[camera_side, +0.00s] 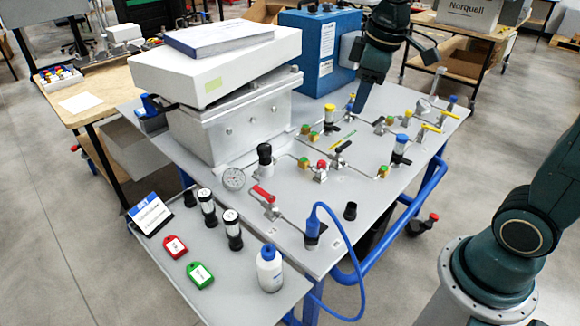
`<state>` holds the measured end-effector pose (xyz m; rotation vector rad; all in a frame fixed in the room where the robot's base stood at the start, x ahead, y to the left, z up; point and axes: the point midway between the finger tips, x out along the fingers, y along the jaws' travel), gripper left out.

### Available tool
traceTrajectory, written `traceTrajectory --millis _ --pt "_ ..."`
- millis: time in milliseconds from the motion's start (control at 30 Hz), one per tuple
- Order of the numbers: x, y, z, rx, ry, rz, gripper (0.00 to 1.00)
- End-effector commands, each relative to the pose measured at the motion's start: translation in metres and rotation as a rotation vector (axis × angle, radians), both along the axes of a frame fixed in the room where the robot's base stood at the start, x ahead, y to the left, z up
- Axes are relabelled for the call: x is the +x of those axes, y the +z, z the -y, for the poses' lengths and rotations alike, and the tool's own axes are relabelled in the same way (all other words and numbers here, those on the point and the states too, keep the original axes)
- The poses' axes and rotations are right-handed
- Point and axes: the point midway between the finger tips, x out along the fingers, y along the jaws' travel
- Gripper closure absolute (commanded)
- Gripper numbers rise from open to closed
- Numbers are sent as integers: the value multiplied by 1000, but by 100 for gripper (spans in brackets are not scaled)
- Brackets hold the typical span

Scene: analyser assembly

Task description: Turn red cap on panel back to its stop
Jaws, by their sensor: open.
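The red cap (321,164) sits on a small fitting near the middle of the grey panel (345,215), with green-and-brass blocks on either side along the tubing. It looks upright; its turn angle is too small to read. My gripper (361,108) points down over the far part of the panel, behind and to the right of the red cap and clear of it. It is open, and I see nothing held in it. The fingertips are small and dark here, and they overlap the area beside a yellow-topped part (350,104).
A red lever valve (263,194), a gauge (233,179) and a black knob (265,152) stand left of the cap. A blue-capped cylinder (400,147) stands to its right. A white analyser box (215,70) and a blue case (318,50) border the panel. A blue hose (345,265) loops in front.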

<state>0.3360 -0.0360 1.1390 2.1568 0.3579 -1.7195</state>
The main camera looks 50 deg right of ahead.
Motion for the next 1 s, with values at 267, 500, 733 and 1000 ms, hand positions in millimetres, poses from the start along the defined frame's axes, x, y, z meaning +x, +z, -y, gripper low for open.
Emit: traceTrajectory --millis 267,500,733,1000 --pt "53 -34 20 -21 139 -95 55" --pt "93 -72 40 -26 264 -169 55" --pt "117 -105 54 -23 356 -218 55" --pt "125 -117 59 -20 390 -234 55"
